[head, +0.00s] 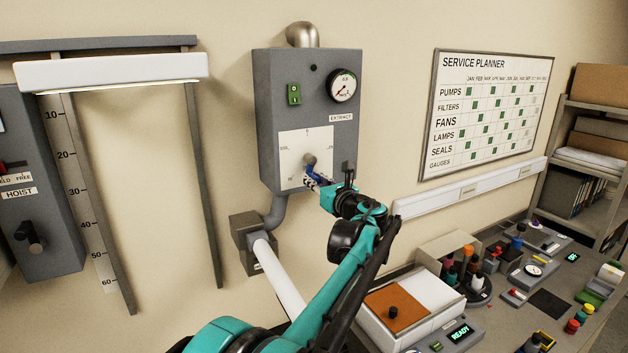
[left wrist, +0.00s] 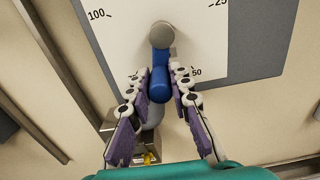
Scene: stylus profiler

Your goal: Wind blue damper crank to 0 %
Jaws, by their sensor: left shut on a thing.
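The blue damper crank (left wrist: 162,58) hangs from a grey hub (left wrist: 161,34) on a white dial plate, and in the head view the hub (head: 310,159) sits on the lower half of the grey extract box. In the left wrist view the crank points down from the hub, between the 50 mark and the lower left of the dial. My left gripper (left wrist: 162,90) is shut on the crank's handle, with purple finger pads on both sides. It also shows in the head view (head: 321,181), hiding the dial's lower right. My right gripper is not in view.
The extract box (head: 264,100) carries a green switch (head: 294,94) and a round gauge (head: 342,85). A grey elbow and duct (head: 280,280) run below it. A crowded workbench (head: 520,270) stands at lower right.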

